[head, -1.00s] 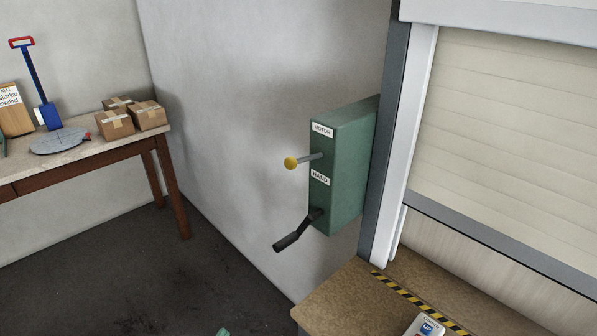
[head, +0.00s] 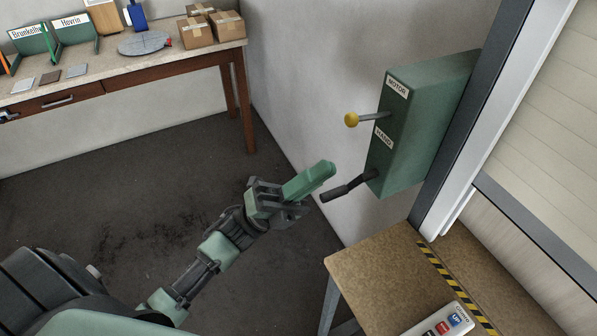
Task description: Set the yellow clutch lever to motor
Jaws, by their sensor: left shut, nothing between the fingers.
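The clutch lever with its yellow knob (head: 351,119) sticks out to the left from the front of the green box (head: 436,118) on the wall. It sits between the MOTOR label (head: 397,87) above and the HAND label (head: 383,138) below. A black hand crank (head: 347,188) hangs from the box's lower end. My left gripper (head: 327,169) is shut and empty, below and left of the yellow knob and close to the crank in the picture. It appears apart from both. My right gripper is not in view.
A brown ledge (head: 372,262) with a striped edge and a control panel (head: 440,322) stands at lower right, beside the shutter (head: 555,150). A table (head: 100,72) with cardboard boxes (head: 212,27) is at upper left. The floor between is clear.

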